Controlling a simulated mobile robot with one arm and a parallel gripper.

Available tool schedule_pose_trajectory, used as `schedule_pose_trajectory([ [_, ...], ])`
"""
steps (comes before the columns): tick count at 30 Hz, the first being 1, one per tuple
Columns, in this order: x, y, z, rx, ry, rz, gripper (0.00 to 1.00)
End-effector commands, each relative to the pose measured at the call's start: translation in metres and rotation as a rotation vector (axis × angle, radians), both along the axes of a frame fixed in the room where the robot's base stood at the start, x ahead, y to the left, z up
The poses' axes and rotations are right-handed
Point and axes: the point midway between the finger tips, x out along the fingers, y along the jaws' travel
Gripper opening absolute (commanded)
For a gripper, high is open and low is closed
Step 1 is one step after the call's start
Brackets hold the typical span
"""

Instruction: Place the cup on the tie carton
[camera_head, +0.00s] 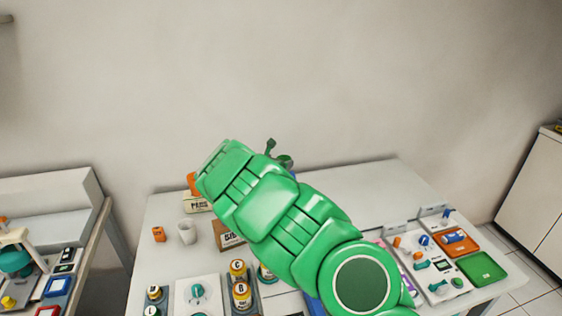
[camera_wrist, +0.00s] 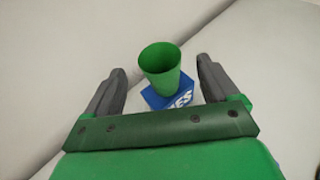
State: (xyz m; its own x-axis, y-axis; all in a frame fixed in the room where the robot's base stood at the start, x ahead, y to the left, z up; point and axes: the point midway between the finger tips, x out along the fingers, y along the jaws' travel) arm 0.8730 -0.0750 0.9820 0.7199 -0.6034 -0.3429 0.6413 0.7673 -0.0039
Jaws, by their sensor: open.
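A green cup (camera_wrist: 160,73) shows upright in the wrist view. It appears to stand on a blue carton (camera_wrist: 183,101) whose white letters end in "ES"; the cup hides part of the carton's top. My gripper (camera_wrist: 160,65) is open, with one dark finger on each side of the cup and a gap between each finger and the cup.
A white cup (camera_head: 187,232), a small orange box (camera_head: 158,234) and labelled cartons (camera_head: 197,202) stand at the table's left. Bottles (camera_head: 240,290) are in front. A green tray (camera_head: 482,268) and an orange tray (camera_head: 456,242) lie right. The table's back right (camera_head: 370,185) is clear.

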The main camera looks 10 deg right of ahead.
Motion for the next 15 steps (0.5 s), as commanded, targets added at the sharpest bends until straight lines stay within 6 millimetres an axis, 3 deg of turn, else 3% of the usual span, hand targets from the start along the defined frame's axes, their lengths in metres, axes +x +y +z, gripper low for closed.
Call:
schedule_pose_trajectory([
  [15,-0.041,0.035,0.019,0.0,0.0,0.001,0.88],
])
